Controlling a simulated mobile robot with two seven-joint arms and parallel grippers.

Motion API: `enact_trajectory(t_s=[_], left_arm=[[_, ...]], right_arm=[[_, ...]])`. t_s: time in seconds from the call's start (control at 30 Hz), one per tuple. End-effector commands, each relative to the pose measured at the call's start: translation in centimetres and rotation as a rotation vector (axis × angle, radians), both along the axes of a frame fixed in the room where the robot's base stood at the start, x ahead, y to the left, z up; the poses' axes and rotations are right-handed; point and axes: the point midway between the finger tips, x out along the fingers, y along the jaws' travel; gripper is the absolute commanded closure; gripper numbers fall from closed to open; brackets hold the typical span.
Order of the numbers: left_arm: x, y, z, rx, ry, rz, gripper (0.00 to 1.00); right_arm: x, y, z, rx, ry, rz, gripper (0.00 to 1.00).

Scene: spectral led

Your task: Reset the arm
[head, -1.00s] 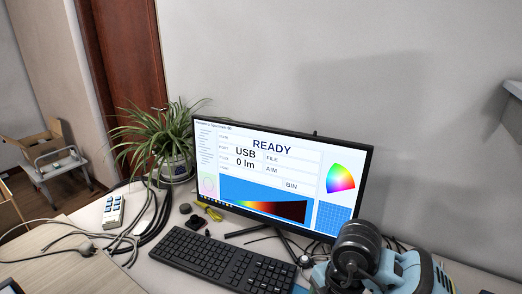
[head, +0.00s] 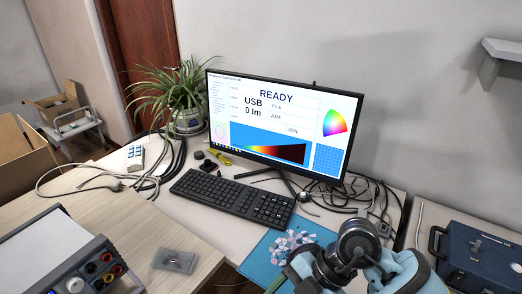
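One of my arms (head: 395,268), light blue with dark joints, comes in at the bottom right of the head view. It stands over the right end of the desk, in front of a blue mat (head: 258,262) with small pale pieces (head: 287,244) on it. Its dark links run down toward the bottom edge, and no gripper fingers can be made out there. My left arm and gripper do not show.
A monitor (head: 270,118) reading READY stands behind a black keyboard (head: 233,199). Cables lie around both. A potted plant (head: 168,92) is at the back left. A dark blue case (head: 483,262) is at the right, an instrument box (head: 50,245) at the lower left.

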Motion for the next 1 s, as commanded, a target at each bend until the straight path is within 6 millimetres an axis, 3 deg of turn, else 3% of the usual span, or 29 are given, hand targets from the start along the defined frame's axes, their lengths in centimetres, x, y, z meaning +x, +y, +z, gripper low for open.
enact_trajectory(t_s=[0.13, 0.3, 0.43, 0.57, 0.67, 0.8, 0.87, 1.0], left_arm=[[0.9, 0.0, 0.8, -0.001, -0.023, 0.0, 0.55], [1.1, 0.1, 1.3, 0.001, -0.029, 0.0, 0.55], [0.9, 0.1, 1.5, 0.004, -0.027, -0.001, 0.55], [1.0, 0.2, 1.9, 0.005, -0.033, -0.002, 0.55], [1.3, 0.3, 2.3, 0.006, -0.041, -0.002, 0.55], [1.8, 0.3, 3.0, 0.007, -0.056, -0.003, 0.55], [2.0, 0.4, 3.2, 0.008, -0.063, -0.003, 0.55], [2.4, 0.4, 3.7, 0.008, -0.075, -0.004, 0.55]], right_arm=[[-3.3, 4.0, 1.8, 0.369, 0.051, 0.034, 0.2], [-4.6, 6.5, 5.8, 0.839, 0.056, -0.099, 0.2], [-3.4, 5.9, 7.9, 1.114, 0.023, -0.335, 0.2], [-1.3, 3.2, 7.8, 1.272, -0.028, -0.66, 0.2], [0.1, 0.2, 5.8, 1.295, -0.066, -0.947, 0.2], [0.3, -4.8, 0.4, 1.178, -0.094, -1.349, 0.2], [-0.6, -6.9, -2.7, 1.077, -0.09, -1.509, 0.2], [-4.8, -11.0, -9.7, 0.785, -0.042, -1.787, 0.2]])
